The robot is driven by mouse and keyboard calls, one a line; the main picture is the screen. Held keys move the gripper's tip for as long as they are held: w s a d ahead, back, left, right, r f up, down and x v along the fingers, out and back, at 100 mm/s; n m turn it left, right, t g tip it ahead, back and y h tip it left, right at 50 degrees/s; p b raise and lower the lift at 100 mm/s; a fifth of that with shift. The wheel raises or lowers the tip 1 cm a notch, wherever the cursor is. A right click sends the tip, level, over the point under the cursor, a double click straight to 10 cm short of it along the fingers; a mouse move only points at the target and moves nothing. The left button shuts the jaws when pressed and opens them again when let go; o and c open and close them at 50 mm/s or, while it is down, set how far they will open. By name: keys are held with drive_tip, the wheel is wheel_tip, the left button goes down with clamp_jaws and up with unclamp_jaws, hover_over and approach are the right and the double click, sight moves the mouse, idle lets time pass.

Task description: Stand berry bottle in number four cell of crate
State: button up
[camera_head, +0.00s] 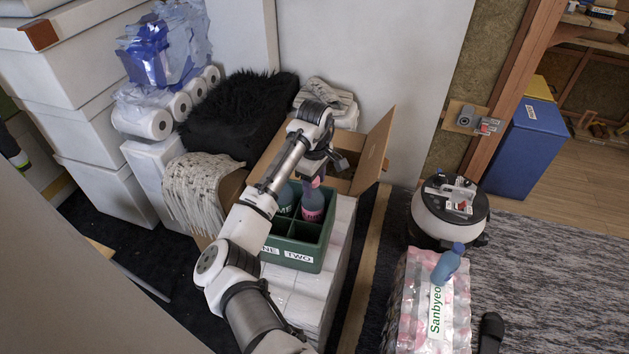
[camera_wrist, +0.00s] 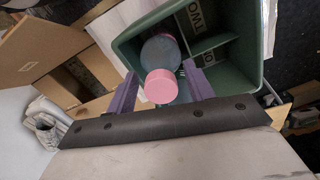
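The green crate (camera_head: 308,257) has divided cells, with ONE and TWO labels on its front; it also shows in the wrist view (camera_wrist: 128,47). The pink-capped bottle (camera_head: 313,206) with a pink band, apparently the berry bottle, stands in the back right cell, behind TWO. In the wrist view its pink cap (camera_wrist: 161,86) lies between my fingers. My gripper (camera_head: 316,181) points down over it, purple fingers on either side with slight gaps beside the cap; it looks open. Number three and four labels are not visible. A teal bottle (camera_head: 285,204) stands in the back left cell.
An open cardboard box (camera_head: 373,151) stands just behind the crate. White packs (camera_head: 310,302) lie under the crate. A blue bottle (camera_head: 447,263) rests on a wrapped bottle pack (camera_head: 434,305) at right. A round robot (camera_head: 449,212) is behind that pack.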

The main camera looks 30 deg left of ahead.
wheel_tip(320, 180, up, 12)
drive_tip(key=shift+b, duration=0.4)
